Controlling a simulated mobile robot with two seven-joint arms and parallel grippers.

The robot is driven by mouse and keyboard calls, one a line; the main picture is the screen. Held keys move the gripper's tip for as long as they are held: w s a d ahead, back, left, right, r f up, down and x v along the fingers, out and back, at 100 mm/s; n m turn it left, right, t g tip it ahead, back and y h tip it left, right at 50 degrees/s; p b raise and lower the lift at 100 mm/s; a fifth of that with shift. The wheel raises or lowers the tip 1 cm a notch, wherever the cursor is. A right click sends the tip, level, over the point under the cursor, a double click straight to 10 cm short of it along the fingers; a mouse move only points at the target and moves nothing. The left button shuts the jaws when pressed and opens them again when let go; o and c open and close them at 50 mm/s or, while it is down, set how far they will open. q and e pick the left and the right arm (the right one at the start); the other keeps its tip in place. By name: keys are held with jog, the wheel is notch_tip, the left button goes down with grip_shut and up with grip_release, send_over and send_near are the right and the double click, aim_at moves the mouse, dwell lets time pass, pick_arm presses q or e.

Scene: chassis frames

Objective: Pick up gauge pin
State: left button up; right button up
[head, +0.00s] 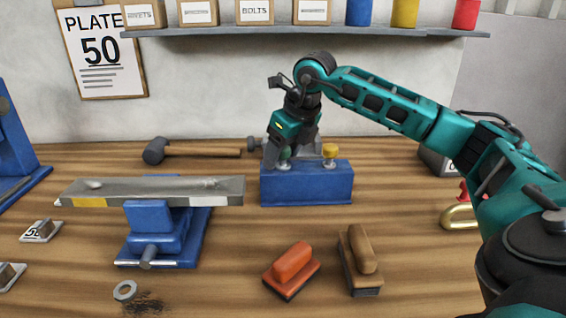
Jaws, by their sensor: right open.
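A blue block (310,187) stands on the workbench and holds two pins with coloured knobs. The yellow-knobbed pin (330,153) stands upright at the block's right side, clear of the gripper. The green-knobbed pin (284,155) stands at the left side, partly hidden by my right gripper. I cannot tell which one is the gauge pin. My right gripper (283,157) points down with open fingers around or just in front of the green knob; contact cannot be told. My left gripper is out of view.
A grey metal plate (150,187) rests on a blue clamp stand (155,240) at the left. A mallet (195,151) lies behind it. An orange-handled brush (292,270) and a wooden-handled brush (361,260) lie in front of the block. A shelf (300,32) hangs above.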

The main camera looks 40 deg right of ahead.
jog(key=shift+c, duration=0.4)
jog(key=c, duration=1.1)
grip_shut()
jog(key=shift+r, duration=0.1)
